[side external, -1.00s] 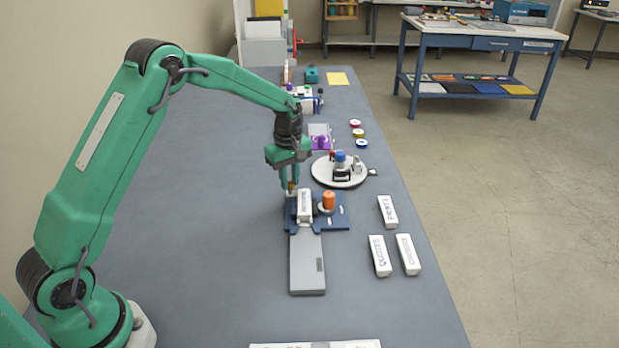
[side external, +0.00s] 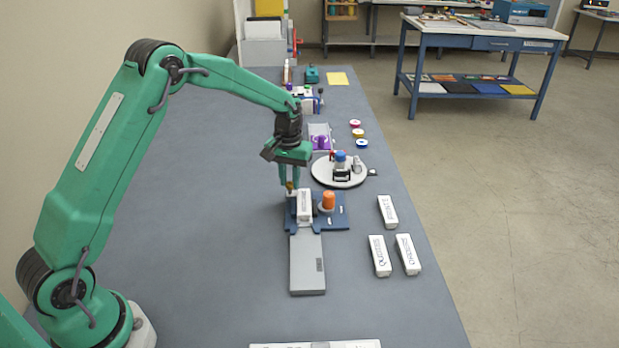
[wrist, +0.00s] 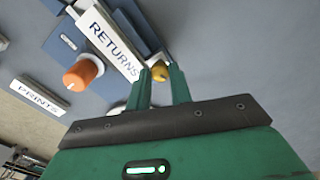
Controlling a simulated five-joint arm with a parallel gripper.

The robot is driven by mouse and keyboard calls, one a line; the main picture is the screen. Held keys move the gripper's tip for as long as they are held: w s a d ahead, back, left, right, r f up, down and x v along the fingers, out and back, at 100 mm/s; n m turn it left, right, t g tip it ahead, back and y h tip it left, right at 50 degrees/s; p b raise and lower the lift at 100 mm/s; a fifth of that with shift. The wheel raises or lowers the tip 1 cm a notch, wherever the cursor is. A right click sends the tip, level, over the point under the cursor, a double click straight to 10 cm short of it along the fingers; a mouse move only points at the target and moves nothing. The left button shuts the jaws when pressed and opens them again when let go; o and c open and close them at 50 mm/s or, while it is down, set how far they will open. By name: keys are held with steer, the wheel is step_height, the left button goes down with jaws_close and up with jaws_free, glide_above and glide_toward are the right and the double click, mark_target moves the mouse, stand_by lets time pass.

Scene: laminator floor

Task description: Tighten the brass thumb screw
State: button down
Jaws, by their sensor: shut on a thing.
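The brass thumb screw (wrist: 160,73) shows between my fingertips in the wrist view, beside the white block lettered RETURNS (wrist: 112,40). In the side view it is a small brass spot (side external: 290,186) at the left edge of the blue fixture (side external: 334,223). My gripper (side external: 289,184) points down and is shut on the screw; the fingers hide part of it. The white block (side external: 304,207) sits in the fixture, beside an orange knob (side external: 328,200). How far the screw is turned in cannot be told.
A grey plate (side external: 305,270) extends from the fixture's near side. Several white lettered blocks, one of them here (side external: 380,256), lie to the right. A round turntable (side external: 325,178) with small items stands behind the fixture. The bench left of the fixture is clear.

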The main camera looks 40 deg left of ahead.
mark_target(290, 183)
steer(key=m, duration=0.5)
stand_by(0.4)
steer(key=c, duration=1.2)
jaws_free()
steer(key=shift+c, duration=0.2)
steer(key=shift+r, duration=0.15)
step_height(290, 183, up, 7)
steer(key=shift+r, duration=0.3)
